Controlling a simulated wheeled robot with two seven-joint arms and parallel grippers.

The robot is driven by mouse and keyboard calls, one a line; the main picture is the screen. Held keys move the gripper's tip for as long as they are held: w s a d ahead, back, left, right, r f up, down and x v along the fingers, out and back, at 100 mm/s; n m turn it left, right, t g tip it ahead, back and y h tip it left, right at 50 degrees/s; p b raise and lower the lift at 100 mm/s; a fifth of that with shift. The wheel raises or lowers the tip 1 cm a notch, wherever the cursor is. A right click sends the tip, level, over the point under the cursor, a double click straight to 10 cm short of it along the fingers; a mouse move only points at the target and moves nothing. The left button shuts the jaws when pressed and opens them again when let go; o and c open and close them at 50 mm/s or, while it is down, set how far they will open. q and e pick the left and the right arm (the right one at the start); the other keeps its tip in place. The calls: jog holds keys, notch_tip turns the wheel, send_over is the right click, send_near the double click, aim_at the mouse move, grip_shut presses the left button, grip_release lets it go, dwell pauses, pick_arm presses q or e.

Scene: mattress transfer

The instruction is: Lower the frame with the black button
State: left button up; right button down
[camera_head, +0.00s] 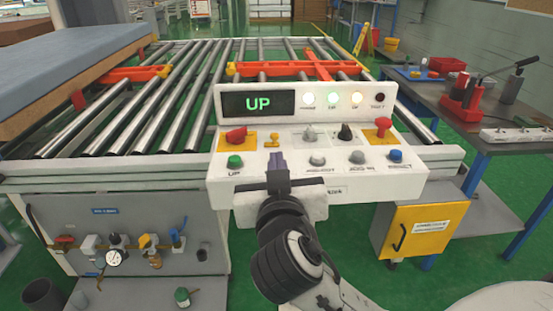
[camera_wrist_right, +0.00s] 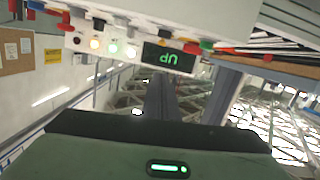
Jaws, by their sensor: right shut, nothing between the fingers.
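The white control panel (camera_head: 215,187) stands in front of the roller conveyor, and its display (camera_head: 258,103) reads "UP" in green. My right gripper (camera_head: 277,160) is shut and empty, pointing at the panel's lower row between the green UP button (camera_head: 235,161) and a grey button (camera_head: 317,160). It covers that spot, so I see no black button there and cannot tell contact. A black knob (camera_head: 346,132) shows in the upper row. The orange-red frame (camera_head: 290,68) lies across the rollers. The wrist view shows the right fingers (camera_wrist_right: 162,88) and the panel's display (camera_wrist_right: 170,58) upside down.
A blue-grey mattress (camera_head: 70,60) lies at the left. A dark table (camera_head: 485,90) with red tools stands at the right. A yellow box (camera_head: 412,230) hangs below the panel. Pneumatic valves and a gauge (camera_head: 116,258) sit at the lower left.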

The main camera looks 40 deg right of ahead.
pick_arm(q)
jog(key=shift+s, duration=0.15)
pick_arm(e)
jog(key=shift+w, duration=0.15)
jog(key=p+x, duration=0.1)
jog(key=x, duration=0.8)
jog(key=f, duration=0.2)
jog(key=d+f, duration=0.1)
jog(key=shift+w, duration=0.35)
pick_arm(q)
jog(key=shift+s+a, duration=0.15)
jog(key=shift+a, duration=0.1)
pick_arm(e)
jog(key=shift+f, duration=0.6)
